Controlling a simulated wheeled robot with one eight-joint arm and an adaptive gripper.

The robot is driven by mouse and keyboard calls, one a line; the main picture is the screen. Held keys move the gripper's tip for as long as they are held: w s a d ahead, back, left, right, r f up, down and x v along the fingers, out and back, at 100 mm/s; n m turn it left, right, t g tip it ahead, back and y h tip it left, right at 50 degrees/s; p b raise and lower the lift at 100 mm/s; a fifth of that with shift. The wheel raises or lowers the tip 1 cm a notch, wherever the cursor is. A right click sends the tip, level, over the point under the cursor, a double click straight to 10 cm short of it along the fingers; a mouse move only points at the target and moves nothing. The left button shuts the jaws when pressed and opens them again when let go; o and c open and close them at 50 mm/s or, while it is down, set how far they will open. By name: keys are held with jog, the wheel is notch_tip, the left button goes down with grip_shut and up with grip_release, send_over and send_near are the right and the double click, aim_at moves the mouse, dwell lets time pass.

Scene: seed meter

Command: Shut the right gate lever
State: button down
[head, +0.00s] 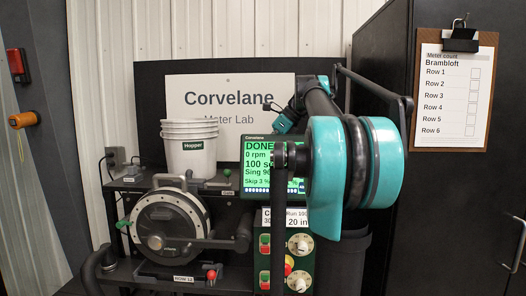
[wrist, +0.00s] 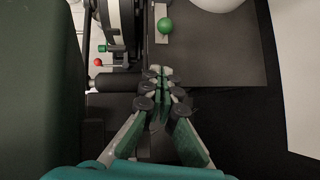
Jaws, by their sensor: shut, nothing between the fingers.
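The seed meter (head: 165,230) stands at the left in the head view, with a round pale-rimmed disc. A green ball knob (head: 227,172) stands beside a small pale label to the right of the hopper; it appears to be the right gate lever, but the label is unreadable. In the wrist view a green knob (wrist: 165,26) on a pale plate lies just beyond the fingertips, apart from them. My gripper (wrist: 162,73) is shut and empty, beside a black cylindrical handle (wrist: 115,82). In the head view my arm hides the fingers.
A white hopper bucket (head: 190,150) stands on the shelf. A green-lit screen (head: 257,150) is partly behind my arm. A red knob (head: 211,275) and another green knob (head: 122,224) are on the meter. A control panel (head: 300,245) is below the screen; a clipboard (head: 455,90) hangs right.

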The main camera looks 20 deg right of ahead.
aim_at(222, 185)
jog(key=x, duration=0.6)
jog(key=shift+w+a+f, duration=0.15)
jog(key=shift+a+f, duration=0.05)
jog(key=shift+a, duration=0.15)
jog(key=shift+w+a+f, duration=0.1)
jog(key=shift+w+a, duration=0.2)
jog(key=shift+a, duration=0.2)
jog(key=shift+w+a+f, duration=0.1)
jog(key=shift+w+a, duration=0.2)
jog(key=shift+a, duration=0.2)
jog(key=shift+w+a, duration=0.3)
jog(key=shift+a, duration=0.2)
jog(key=shift+a, duration=0.15)
jog(key=shift+w+a, duration=0.3)
jog(key=shift+a, duration=0.55)
jog(key=shift+w+a, duration=0.25)
jog(key=shift+a, duration=0.65)
jog(key=shift+w+a, duration=0.3)
jog(key=shift+a, duration=0.55)
